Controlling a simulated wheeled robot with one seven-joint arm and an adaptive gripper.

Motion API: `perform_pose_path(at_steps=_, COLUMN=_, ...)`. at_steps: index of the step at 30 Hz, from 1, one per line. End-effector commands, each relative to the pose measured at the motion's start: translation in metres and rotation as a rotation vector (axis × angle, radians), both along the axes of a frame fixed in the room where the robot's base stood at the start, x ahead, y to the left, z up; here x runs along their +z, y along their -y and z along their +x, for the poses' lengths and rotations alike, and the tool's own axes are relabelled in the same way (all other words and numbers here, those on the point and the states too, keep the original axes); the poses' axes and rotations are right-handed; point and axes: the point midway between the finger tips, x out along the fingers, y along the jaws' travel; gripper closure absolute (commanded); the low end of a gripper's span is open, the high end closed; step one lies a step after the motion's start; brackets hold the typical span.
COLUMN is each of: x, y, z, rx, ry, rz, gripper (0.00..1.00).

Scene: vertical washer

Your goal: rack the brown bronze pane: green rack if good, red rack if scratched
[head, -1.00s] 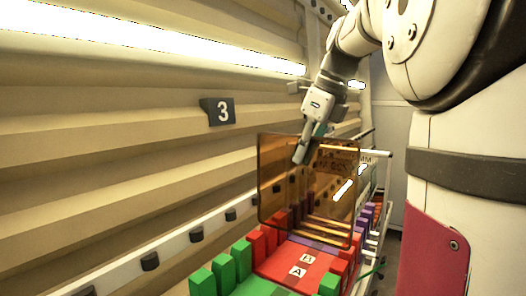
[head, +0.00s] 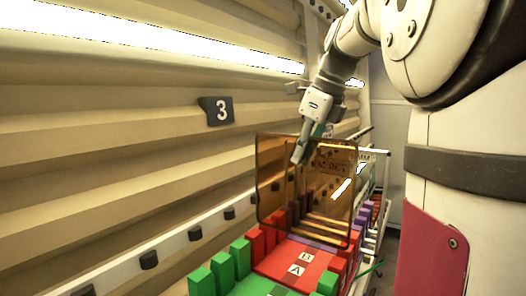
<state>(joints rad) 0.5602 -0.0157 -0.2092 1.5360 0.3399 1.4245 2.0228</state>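The brown bronze pane (head: 285,200) is see-through and hangs upright above the racks, its lower edge over the far part of the red rack. My gripper (head: 299,156) is shut on its upper edge, near the middle. A bright streak shows through or on its right side; I cannot tell whether it is a scratch or a reflection. The red rack (head: 287,256), with red posts and plates lettered A and B, lies below and in front of the pane. The green rack (head: 262,285) with green posts is nearer, at the bottom of the view.
Purple posts (head: 366,213) stand beyond the red rack. A white rail with black blocks (head: 195,234) runs along the left. A green rod (head: 369,271) sticks out at the right.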

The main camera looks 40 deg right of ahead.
Motion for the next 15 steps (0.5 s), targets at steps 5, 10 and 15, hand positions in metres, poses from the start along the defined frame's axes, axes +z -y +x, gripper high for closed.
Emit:
perform_pose_path(at_steps=5, x=-0.005, y=0.000, z=0.001, rx=-0.001, ry=0.004, rz=-0.002, gripper=1.00)
perform_pose_path(at_steps=10, x=-0.010, y=0.000, z=0.001, rx=-0.001, ry=0.004, rz=-0.002, gripper=1.00)
perform_pose_path(at_steps=15, x=-0.016, y=0.000, z=0.001, rx=0.000, ry=0.004, rz=-0.002, gripper=1.00)
